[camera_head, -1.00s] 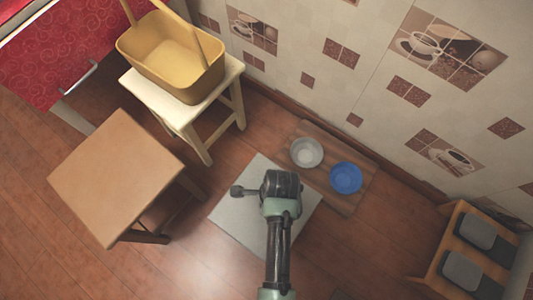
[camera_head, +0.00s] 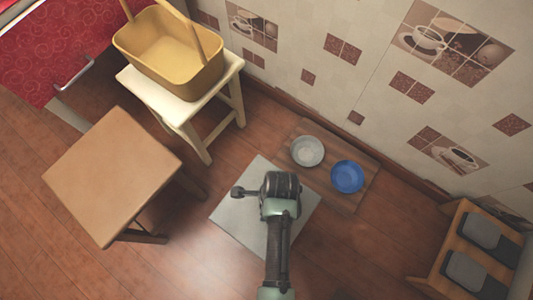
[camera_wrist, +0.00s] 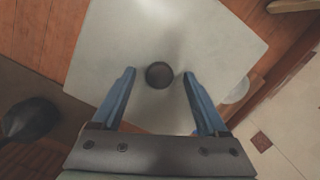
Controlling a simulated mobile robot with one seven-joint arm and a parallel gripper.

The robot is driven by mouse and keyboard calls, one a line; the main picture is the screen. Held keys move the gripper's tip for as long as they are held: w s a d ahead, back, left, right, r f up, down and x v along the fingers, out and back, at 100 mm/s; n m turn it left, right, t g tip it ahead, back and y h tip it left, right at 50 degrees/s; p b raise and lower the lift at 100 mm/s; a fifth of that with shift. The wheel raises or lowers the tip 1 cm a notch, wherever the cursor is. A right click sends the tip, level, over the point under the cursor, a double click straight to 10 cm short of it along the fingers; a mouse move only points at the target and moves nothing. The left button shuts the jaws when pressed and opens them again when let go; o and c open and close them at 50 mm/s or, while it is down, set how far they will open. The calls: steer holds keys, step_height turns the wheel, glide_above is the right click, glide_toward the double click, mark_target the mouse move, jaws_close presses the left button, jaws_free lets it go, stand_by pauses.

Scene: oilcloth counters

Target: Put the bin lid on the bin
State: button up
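A flat, light grey square panel (camera_head: 235,215), which looks like the bin lid, lies on the floor under my arm. In the wrist view the panel (camera_wrist: 115,50) has a small dark round knob (camera_wrist: 159,76) in its middle. My gripper (camera_wrist: 159,72) is open, its two blue fingers on either side of the knob with gaps, seen from above. I cannot tell how far above the panel the fingertips are. In the head view my arm hides the knob and fingers. No bin is plainly recognisable; a yellow basket (camera_head: 180,75) with a handle stands on a cream stool.
The cream stool (camera_head: 160,100) stands against the wall and a brown-topped stool (camera_head: 110,175) stands left of the panel. A grey bowl (camera_head: 307,151) and a blue bowl (camera_head: 346,177) sit on a wooden board right of it. A wooden rack (camera_head: 450,245) is at right.

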step_height(320, 180, up, 13)
steer(key=d+p, duration=0.2)
steer(key=p, duration=0.5)
steer(key=w+r+n+t, duration=0.6)
steer(key=w+r+t, duration=0.2)
steer(key=w+r, duration=0.9)
steer(key=w+r+n+t+h, duration=0.1)
steer(key=w+r+n+t, duration=0.15)
steer(key=r, duration=0.75)
steer(key=w+r+n+t, duration=0.2)
steer(key=w+r+t, duration=0.2)
steer(key=r, duration=0.6)
steer(key=s+a+r+n+t, duration=0.1)
steer(key=s+r+n+t, duration=0.15)
steer(key=r, duration=0.85)
steer(key=s+r+n+t, duration=0.1)
steer(key=r+n+t, duration=0.25)
steer(key=r, duration=0.75)
steer(key=s+a+r+n+t+p, duration=0.1)
steer(key=s+r+n+t, duration=0.15)
steer(key=s+r, duration=0.45)
steer(key=s+r+n+t+p, duration=0.1)
steer(key=s+r+t, duration=0.3)
steer(key=r, duration=0.6)
step_height(320, 180, up, 25)
steer(key=p, duration=2.4)
steer(key=shift+w+a+f+p, duration=0.15)
steer(key=shift+w+p, duration=0.15)
